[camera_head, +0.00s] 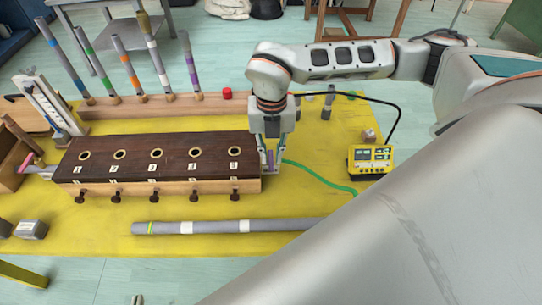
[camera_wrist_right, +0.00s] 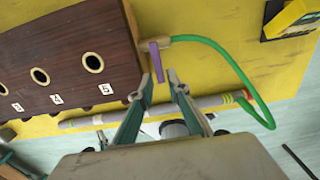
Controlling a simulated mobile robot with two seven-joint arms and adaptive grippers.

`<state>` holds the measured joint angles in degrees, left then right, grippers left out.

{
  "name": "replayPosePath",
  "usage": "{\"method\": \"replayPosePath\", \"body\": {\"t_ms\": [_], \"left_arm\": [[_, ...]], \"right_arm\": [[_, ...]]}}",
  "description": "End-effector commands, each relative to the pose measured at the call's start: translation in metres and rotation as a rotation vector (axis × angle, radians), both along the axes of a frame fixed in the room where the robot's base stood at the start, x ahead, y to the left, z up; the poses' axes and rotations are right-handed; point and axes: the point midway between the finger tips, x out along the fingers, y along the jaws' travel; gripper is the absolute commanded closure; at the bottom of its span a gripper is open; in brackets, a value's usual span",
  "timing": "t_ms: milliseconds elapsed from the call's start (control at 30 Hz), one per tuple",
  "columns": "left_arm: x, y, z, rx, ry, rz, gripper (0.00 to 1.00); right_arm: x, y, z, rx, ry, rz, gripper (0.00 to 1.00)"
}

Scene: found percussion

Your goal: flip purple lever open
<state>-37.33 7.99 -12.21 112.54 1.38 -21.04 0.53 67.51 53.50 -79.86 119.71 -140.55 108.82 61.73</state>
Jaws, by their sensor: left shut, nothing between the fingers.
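The purple lever (camera_wrist_right: 157,60) sticks out from a small tan fitting at the right end of the dark wooden box (camera_head: 150,150), with a green hose running off it. In the head view it is a small purple strip (camera_head: 270,159). My right gripper (camera_wrist_right: 161,78) is open at the lever, one finger on each side, with a visible gap on the right in its wrist view. In the head view my right gripper (camera_head: 271,170) points down beside the box's right end. Only a small tip of my left gripper (camera_head: 137,299) shows at the bottom edge.
The box has numbered holes and dark knobs along its front. A long grey tube (camera_head: 200,227) lies in front of it on the yellow mat (camera_head: 90,235). A yellow meter (camera_head: 370,160) stands right of the gripper. Several banded tubes (camera_head: 152,50) stand behind.

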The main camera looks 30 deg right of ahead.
Motion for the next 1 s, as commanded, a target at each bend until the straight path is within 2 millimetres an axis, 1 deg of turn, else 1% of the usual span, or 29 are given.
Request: {"method": "replayPosePath", "body": {"t_ms": [33,100,200,500,567,867,1000], "left_arm": [[0.000,0.000,0.000,0.000,0.001,0.000,1.00],[0.000,0.000,0.000,0.001,0.002,0.000,1.00],[-0.001,0.000,-0.001,0.002,0.004,-0.001,1.00],[0.000,0.001,-0.001,0.002,0.003,0.000,1.00],[0.000,0.001,-0.001,0.002,0.003,0.000,1.00],[0.001,0.001,0.000,0.002,-0.001,0.000,1.00],[0.002,0.001,0.001,0.002,-0.002,0.000,1.00]], "right_arm": [[0.000,0.000,-0.007,0.000,0.004,0.000,0.83],[0.000,0.000,-0.014,0.001,0.003,0.001,0.83],[0.000,0.000,-0.019,0.001,0.002,0.001,0.83],[0.000,0.000,-0.021,0.001,0.000,0.002,0.83],[0.000,0.001,-0.021,0.001,0.000,0.002,0.99],[0.000,0.000,-0.021,0.001,0.000,0.008,1.00],[-0.001,-0.001,-0.021,0.001,0.000,0.040,1.00]]}}
